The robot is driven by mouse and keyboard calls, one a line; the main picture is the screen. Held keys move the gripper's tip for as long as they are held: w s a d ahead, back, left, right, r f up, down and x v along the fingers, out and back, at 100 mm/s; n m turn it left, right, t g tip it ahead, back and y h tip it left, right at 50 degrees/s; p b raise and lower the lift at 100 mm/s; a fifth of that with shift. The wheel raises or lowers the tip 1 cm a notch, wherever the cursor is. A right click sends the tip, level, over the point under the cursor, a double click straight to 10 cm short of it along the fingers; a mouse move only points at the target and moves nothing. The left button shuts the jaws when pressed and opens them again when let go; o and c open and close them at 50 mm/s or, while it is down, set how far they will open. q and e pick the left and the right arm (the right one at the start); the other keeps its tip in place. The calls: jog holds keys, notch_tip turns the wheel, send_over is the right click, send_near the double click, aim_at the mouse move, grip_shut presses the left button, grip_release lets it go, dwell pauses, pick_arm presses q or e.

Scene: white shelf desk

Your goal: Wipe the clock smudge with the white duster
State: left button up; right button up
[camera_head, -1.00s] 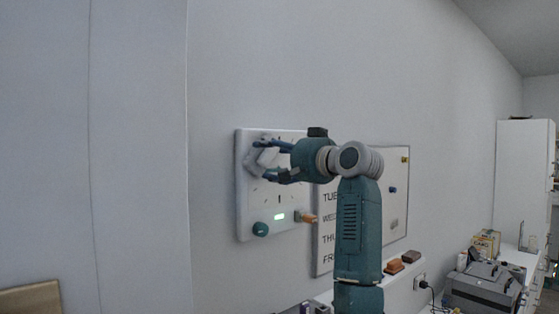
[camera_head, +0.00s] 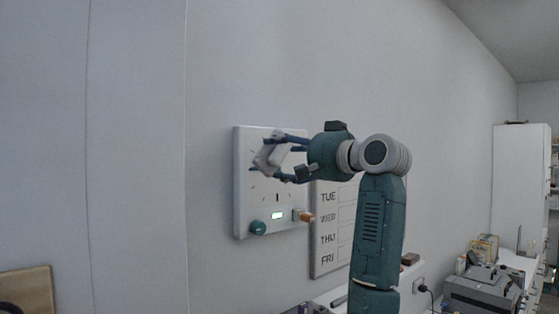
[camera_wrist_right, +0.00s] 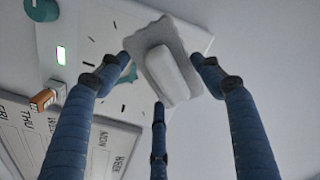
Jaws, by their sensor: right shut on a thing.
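The white clock (camera_head: 252,192) is a square panel on the wall, with dark tick marks, a lit green display and a teal knob; it also shows in the wrist view (camera_wrist_right: 85,22). My right gripper (camera_head: 272,158) is in front of the clock's upper part, shut on the white duster (camera_wrist_right: 172,72). The duster is tilted, its grey pad toward the clock face; I cannot tell whether it touches. A teal patch (camera_wrist_right: 128,73) shows on the face beside the duster, partly hidden by a finger; it may be the smudge. My left gripper is out of view.
A weekday board (camera_head: 328,232) hangs right of the clock, partly behind my right arm. An orange-brown block (camera_head: 306,216) sticks out at the clock's lower right. A grey machine (camera_head: 483,290) stands on the desk at right. The wall left of the clock is clear.

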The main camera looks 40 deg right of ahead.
jog(key=shift+s+d+b, duration=0.1)
jog(key=shift+s+b, duration=0.5)
jog(key=shift+s, duration=0.95)
